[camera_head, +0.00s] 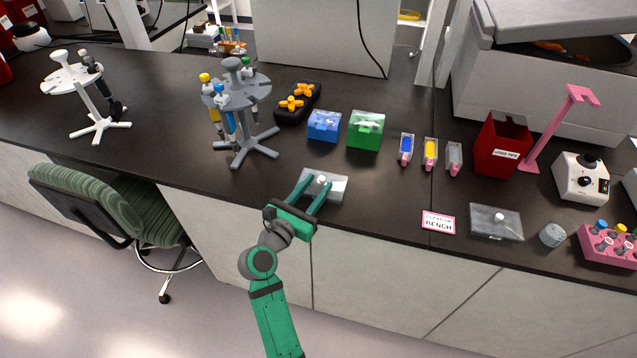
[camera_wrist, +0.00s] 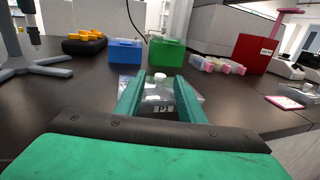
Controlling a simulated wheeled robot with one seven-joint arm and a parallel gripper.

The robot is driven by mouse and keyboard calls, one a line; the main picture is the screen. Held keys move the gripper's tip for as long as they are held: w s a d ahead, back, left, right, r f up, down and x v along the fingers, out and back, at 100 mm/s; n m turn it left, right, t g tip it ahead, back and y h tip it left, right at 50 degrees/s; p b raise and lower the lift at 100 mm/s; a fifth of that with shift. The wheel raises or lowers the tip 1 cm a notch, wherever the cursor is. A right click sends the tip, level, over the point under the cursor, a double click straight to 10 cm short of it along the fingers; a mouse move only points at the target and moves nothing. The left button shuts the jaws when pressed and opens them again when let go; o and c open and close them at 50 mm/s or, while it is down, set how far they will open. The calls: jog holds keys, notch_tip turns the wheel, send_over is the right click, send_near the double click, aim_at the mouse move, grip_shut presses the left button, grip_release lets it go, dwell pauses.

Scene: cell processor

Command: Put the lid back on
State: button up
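A clear lid-like piece with a small white knob (camera_head: 335,190) lies near the bench's front edge. It also shows in the wrist view (camera_wrist: 160,97), with lettering on its front; I cannot tell whether it is a lid alone or a lidded box. My gripper (camera_head: 317,182) reaches over it from the front. The fingers (camera_wrist: 158,84) are apart, one on each side of the knob, with a gap around it. A second flat clear lid with a white knob (camera_head: 495,224) lies farther right. A green box (camera_head: 365,134) and a blue box (camera_head: 323,127) stand behind my gripper.
A grey pipette stand (camera_head: 258,140) is left of my gripper. Blue, yellow and grey small holders (camera_head: 430,153) and a red bin (camera_head: 498,148) stand right. A bench sign (camera_head: 438,222) lies near the front edge. A green chair (camera_head: 110,205) is below left.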

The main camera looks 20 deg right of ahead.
jog(key=v, duration=0.9)
jog(key=shift+w, duration=0.1)
jog(key=shift+d, duration=0.1)
dwell(0.5)
jog(key=s+a+n+t+y, duration=0.15)
jog(key=s+n+t, duration=0.55)
jog(key=s+n, duration=1.1)
jog(key=s+a+f+n+g+y, duration=0.1)
jog(key=s+a+f+n+y, duration=0.2)
jog(key=s+n, duration=0.3)
jog(key=s+a+f+n+g+y, duration=0.1)
jog(key=s+a+f+n+y, duration=0.2)
jog(key=n, duration=0.9)
jog(key=s+a+f+n+g+y, duration=0.1)
jog(key=s+a+f+n+y, duration=0.2)
jog(key=s+n+y, duration=0.3)
jog(key=s+n, duration=0.3)
jog(key=s, duration=0.1)
jog(key=shift+n+g, duration=0.3)
jog(key=shift+a, duration=0.1)
